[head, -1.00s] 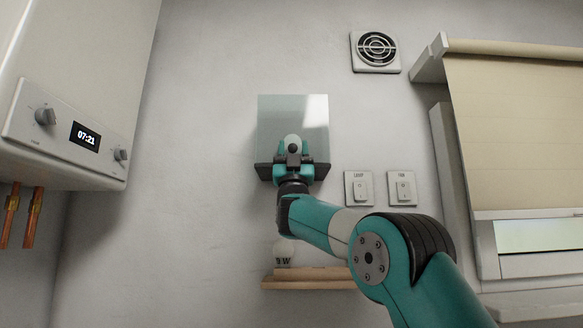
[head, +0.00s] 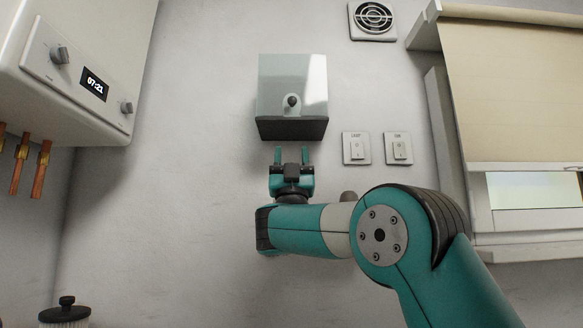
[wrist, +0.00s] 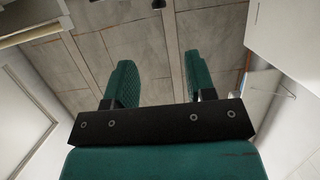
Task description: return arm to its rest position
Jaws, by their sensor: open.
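My gripper (head: 292,158) points up, just below the wall lamp, with its two teal fingers apart and nothing between them. In the wrist view, my gripper (wrist: 160,84) also shows empty space between its ridged pads. The wall lamp (head: 293,127) has a pale glassy box and a dark base. A small dark round-topped piece (head: 292,101) shows in the lamp; I cannot tell what it is. My gripper is apart from the lamp. My arm is bent across the lower middle of the head view.
Two wall switches (head: 356,148) (head: 398,148) are right of the lamp. A boiler (head: 70,60) with copper pipes (head: 42,168) is at left. A window with a blind (head: 515,90) is at right. The wall left of my gripper is clear.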

